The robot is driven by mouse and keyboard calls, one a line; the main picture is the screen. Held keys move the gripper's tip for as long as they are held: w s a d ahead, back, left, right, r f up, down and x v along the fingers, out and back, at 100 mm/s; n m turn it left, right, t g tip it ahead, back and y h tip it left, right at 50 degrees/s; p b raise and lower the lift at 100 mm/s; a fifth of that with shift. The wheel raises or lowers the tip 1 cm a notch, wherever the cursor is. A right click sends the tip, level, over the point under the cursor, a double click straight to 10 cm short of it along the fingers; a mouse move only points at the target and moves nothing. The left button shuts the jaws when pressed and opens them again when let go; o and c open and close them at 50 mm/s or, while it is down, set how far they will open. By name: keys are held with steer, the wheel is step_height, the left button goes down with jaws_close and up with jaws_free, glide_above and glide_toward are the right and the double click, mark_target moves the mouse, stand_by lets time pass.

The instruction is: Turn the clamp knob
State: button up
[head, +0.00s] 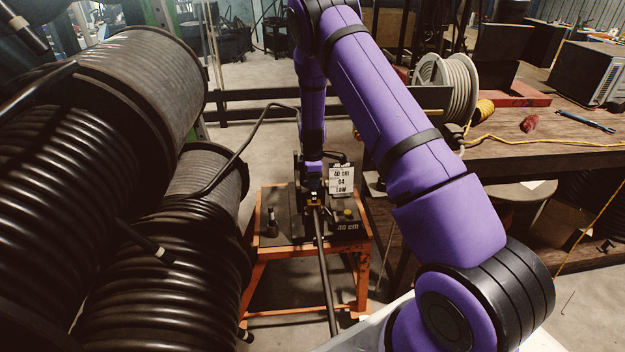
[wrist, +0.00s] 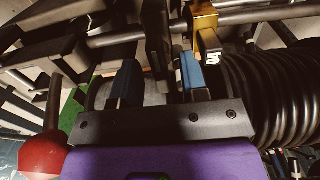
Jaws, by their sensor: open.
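The hose crimper (head: 300,228) stands on an orange-framed stand, partly hidden behind my arm. My gripper (wrist: 158,62) points at the machine, its two blue fingers apart. In the wrist view, a dark upright bar or plate (wrist: 157,35) shows between and beyond the fingers; I cannot tell if they touch it. A brass-coloured block (wrist: 203,18) on a metal rod is just beyond the right finger. A red ball (wrist: 42,155) on a short rod is at the lower left. I cannot tell for certain which part is the clamp knob.
Large black hose reels (head: 110,130) crowd the left. A wooden workbench (head: 560,150) with a yellow cord is at right.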

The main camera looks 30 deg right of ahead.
jaws_close()
